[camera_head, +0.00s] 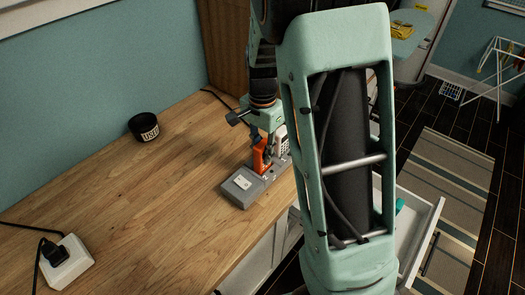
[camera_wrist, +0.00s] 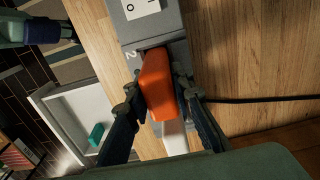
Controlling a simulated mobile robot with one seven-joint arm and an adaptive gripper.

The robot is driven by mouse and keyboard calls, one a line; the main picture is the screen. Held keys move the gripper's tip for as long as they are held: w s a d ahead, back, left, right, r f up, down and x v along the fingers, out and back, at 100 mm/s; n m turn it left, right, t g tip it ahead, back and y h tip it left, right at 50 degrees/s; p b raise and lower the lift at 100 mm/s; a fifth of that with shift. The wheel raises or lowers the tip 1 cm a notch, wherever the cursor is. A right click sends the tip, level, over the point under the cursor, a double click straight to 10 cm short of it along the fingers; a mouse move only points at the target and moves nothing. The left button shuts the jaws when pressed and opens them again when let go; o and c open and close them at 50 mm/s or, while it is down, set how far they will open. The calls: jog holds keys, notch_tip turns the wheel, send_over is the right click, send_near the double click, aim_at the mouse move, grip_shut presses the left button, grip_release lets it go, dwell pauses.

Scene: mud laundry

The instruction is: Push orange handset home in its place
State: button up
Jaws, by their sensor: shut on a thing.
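The orange handset (camera_head: 259,154) stands over the grey base (camera_head: 240,187) on the wooden counter. In the wrist view the orange handset (camera_wrist: 157,84) is between the two fingers of my gripper (camera_wrist: 156,105), which is shut on it. Its lower end meets the grey base (camera_wrist: 151,32) at the slot marked 2; how deep it sits cannot be told. A white handset (camera_head: 280,142) stands just beyond it, and it shows partly in the wrist view (camera_wrist: 175,138). My gripper (camera_head: 264,140) comes down from above in the head view, partly hidden by my arm.
A white power block (camera_head: 66,263) with a black plug lies at the front left. An open white drawer (camera_wrist: 75,115) holding a teal item (camera_wrist: 96,134) is below the counter edge.

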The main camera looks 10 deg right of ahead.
jog(key=shift+f+b, duration=0.3)
jog(key=shift+f, duration=0.2)
dwell(1.0)
jog(key=o, duration=1)
jog(key=shift+c, duration=0.5)
jog(key=shift+c, duration=1.4)
jog(key=shift+r, duration=0.15)
jog(key=shift+r+p, duration=3.2)
jog(key=shift+r, duration=0.75)
